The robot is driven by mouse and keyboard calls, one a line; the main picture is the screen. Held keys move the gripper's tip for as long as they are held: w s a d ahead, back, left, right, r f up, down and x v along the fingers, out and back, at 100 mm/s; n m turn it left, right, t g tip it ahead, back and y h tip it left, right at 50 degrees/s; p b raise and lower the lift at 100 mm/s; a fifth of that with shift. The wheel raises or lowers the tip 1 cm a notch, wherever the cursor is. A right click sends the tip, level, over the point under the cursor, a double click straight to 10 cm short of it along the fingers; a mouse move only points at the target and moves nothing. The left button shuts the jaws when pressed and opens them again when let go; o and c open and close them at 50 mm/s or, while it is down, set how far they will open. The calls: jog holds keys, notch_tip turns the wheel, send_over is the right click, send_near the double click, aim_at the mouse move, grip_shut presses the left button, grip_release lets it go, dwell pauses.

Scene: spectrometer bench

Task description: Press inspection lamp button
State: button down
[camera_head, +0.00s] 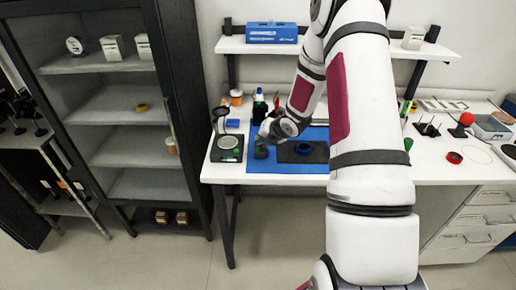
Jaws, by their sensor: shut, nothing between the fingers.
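A small black device (227,148), which may be the inspection lamp, stands at the left end of the white bench. It has a pale round top plate and a small green spot on its front. I cannot clearly make out a button. My gripper (261,152) is small and dark in this view, low over the blue mat (262,165), just right of the device and apart from it in the picture. It is shut and holds nothing. The fingertips are too small to tell whether they touch anything.
A black pad with a blue ring (304,148) lies right of my gripper. Bottles (260,107) and an orange-white jar (236,97) stand behind. A shelf with a blue box (272,33) hangs above. A dark open cabinet (110,110) stands left. My arm hides the bench's middle.

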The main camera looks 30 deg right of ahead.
jog(key=shift+r+p, duration=1.2)
jog(key=shift+r, duration=1.45)
jog(key=shift+r, duration=0.1)
notch_tip(320, 180, up, 6)
jog(key=m+h, duration=0.1)
jog(key=m, duration=0.2)
send_over(260, 148)
jog(key=a, duration=0.1)
jog(key=s+a+r+m+g+h+b, duration=0.1)
jog(key=s+a+r+m, duration=0.3)
jog(key=s+r+m, duration=0.3)
jog(key=s+a+r+m+g+h, duration=0.15)
jog(key=s+a+r+m, duration=0.3)
jog(key=r, duration=0.45)
jog(key=s+a+r+m+y, duration=0.1)
jog(key=s+a+m, duration=0.3)
jog(key=s, duration=0.4)
jog(key=s+a+r+m+y, duration=0.1)
jog(key=s+a+m, duration=0.3)
jog(key=s, duration=0.4)
jog(key=s+a+r+m+g+y, duration=0.1)
jog(key=s+a+m, duration=0.4)
jog(key=s, duration=0.3)
jog(key=shift+r+b, duration=0.15)
jog(key=shift+b, duration=0.3)
